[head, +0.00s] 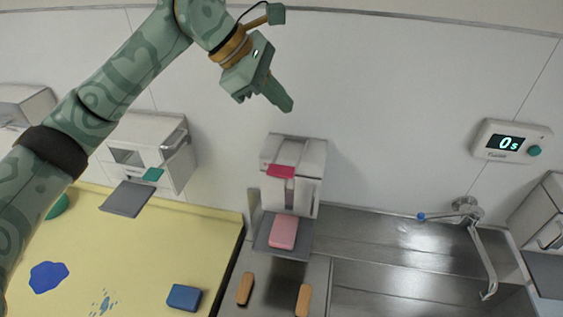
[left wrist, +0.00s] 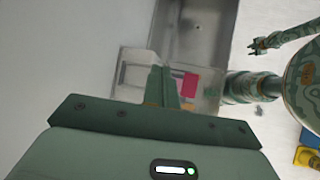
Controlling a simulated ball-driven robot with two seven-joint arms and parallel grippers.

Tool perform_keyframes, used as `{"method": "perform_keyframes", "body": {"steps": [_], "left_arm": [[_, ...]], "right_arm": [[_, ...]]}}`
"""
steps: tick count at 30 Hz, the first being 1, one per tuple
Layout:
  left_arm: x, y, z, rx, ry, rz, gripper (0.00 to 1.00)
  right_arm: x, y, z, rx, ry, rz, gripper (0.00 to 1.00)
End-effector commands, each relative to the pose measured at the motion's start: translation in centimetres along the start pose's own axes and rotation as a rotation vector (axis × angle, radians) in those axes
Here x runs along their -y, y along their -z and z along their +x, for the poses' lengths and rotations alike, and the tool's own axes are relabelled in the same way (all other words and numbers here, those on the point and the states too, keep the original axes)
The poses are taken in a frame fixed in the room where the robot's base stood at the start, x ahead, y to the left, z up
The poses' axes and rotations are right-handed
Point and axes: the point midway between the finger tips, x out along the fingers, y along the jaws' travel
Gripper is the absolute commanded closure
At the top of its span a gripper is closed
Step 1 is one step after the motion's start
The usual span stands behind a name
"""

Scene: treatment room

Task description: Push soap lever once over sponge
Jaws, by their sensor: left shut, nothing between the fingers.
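The soap dispenser (head: 309,160) is a white box on the wall with a red lever (head: 281,171) at its front. A pink sponge (head: 284,231) lies on the dark plate below the lever. My left gripper (head: 288,107) is shut and empty, above the dispenser and apart from the lever. In the left wrist view its fingers (left wrist: 161,75) point towards the dispenser, and the red lever (left wrist: 190,85) shows just right of them. The sponge is mostly hidden there. My right gripper (left wrist: 257,45) is small in the left wrist view, and its finger gap is unclear.
Another wall dispenser (head: 146,150) with a green lever stands at left, over a yellow surface (head: 130,235) with a blue sponge (head: 184,297). A steel sink (head: 385,245) with a tap (head: 477,235) lies at right. A timer (head: 510,142) reads 0s. The wall above the dispenser is bare.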

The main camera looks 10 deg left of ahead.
Motion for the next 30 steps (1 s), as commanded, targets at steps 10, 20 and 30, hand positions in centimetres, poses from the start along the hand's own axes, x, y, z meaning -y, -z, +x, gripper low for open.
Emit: {"method": "perform_keyframes", "body": {"steps": [10, 20, 30], "left_arm": [[1.7, 1.8, 2.5, 0.003, 0.003, 0.001, 1.00], [3.8, 3.9, 5.4, 0.001, 0.001, 0.001, 1.00], [4.5, 4.5, 6.2, 0.001, 0.001, 0.001, 1.00]], "right_arm": [[0.1, -0.4, 3.1, 0.002, 0.000, 0.000, 0.64], [0.3, -0.9, 6.6, 0.004, 0.001, 0.000, 0.64], [0.3, -1.0, 7.4, 0.004, 0.001, 0.000, 0.64]]}}
